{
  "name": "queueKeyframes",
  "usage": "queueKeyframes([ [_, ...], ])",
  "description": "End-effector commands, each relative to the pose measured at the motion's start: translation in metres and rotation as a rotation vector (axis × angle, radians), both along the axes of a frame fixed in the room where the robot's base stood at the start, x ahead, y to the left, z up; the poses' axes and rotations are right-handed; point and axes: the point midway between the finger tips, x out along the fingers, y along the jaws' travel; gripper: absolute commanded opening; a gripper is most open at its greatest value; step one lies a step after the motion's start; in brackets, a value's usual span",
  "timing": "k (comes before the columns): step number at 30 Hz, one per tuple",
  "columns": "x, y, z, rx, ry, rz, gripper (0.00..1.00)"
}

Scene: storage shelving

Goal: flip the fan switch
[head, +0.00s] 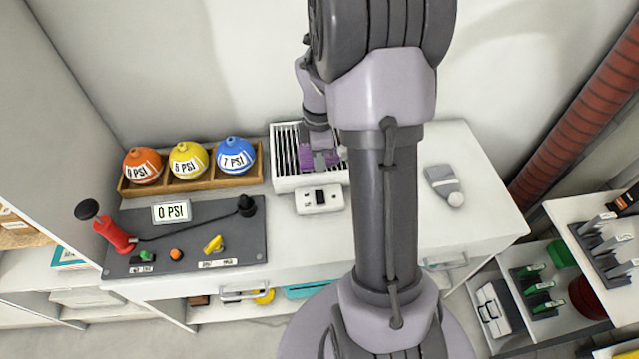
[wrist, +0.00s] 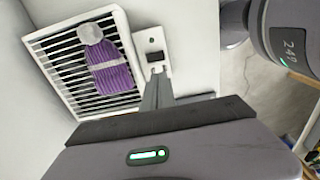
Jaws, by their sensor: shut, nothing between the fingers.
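The fan (head: 283,183) is a white box with a slatted grille on the white counter, against the wall; its grille also shows in the wrist view (wrist: 50,45). A purple beanie-like item (wrist: 112,75) with a grey ball end lies on the grille. The small white switch box (head: 318,208) sits just in front of the fan, with a dark switch on top. In the wrist view, my gripper (wrist: 157,72) is shut and empty, its fingertips over the switch box (wrist: 147,35).
A grey beanie-like item (head: 441,182) lies on the counter at right. At left are a dark control panel (head: 195,245) with a red pump (head: 115,237) and a wooden tray (head: 193,183) of orange, yellow and blue balls. The counter between switch and grey item is partly hidden by my arm.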

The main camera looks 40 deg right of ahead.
Motion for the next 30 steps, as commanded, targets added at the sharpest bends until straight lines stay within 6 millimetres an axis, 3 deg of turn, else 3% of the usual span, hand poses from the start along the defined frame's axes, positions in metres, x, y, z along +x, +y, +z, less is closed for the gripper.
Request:
queueKeyframes([
  [9, -0.001, 0.001, -0.072, 0.002, 0.003, 0.000, 0.00],
  [16, -0.001, 0.001, -0.117, 0.001, 0.002, 0.000, 0.00],
  [21, -0.001, 0.001, -0.133, 0.001, 0.001, 0.000, 0.00],
  [30, -0.001, 0.001, -0.134, 0.001, 0.001, 0.000, 0.00],
])
